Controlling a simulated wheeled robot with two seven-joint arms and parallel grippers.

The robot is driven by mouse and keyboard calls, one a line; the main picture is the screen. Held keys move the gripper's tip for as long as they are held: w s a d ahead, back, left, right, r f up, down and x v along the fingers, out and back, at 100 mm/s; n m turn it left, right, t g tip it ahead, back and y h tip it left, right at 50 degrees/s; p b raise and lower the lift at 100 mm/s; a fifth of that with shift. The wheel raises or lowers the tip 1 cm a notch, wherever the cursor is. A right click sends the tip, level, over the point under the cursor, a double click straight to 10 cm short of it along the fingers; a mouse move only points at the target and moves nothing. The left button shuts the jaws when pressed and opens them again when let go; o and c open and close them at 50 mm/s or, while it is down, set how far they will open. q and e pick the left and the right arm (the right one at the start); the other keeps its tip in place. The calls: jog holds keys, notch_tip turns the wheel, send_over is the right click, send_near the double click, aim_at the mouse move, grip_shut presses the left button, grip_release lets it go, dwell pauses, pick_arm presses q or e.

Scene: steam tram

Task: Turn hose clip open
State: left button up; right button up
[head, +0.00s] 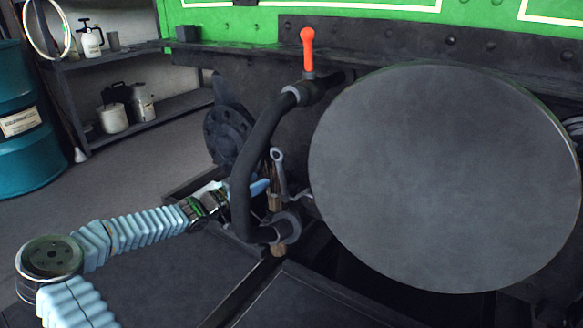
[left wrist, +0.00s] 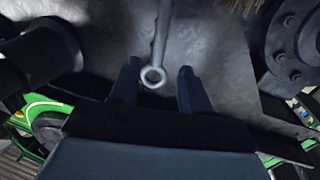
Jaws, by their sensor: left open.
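The hose clip seems to be the thin grey lever with a ring at its end (head: 278,156), upright just right of the black hose (head: 240,175). In the left wrist view a ring-ended grey rod (left wrist: 153,76) hangs between my fingers, with a gap on both sides. My left gripper (head: 262,187) reaches in from the left, partly hidden behind the hose, close to the lever. In the wrist view its two dark fingers (left wrist: 158,82) stand apart with nothing clamped. My right gripper is not in view.
An orange-handled valve (head: 308,50) tops the hose's upper end. A large grey round plate (head: 445,180) fills the right side. A dark flanged disc (head: 228,135) stands behind the hose. Shelves (head: 150,115) and a teal drum (head: 28,125) are at the far left.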

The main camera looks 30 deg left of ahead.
pick_arm(q)
jog(key=x, duration=1.2)
jog(key=shift+f, duration=0.1)
jog(key=shift+d, duration=0.1)
grip_shut()
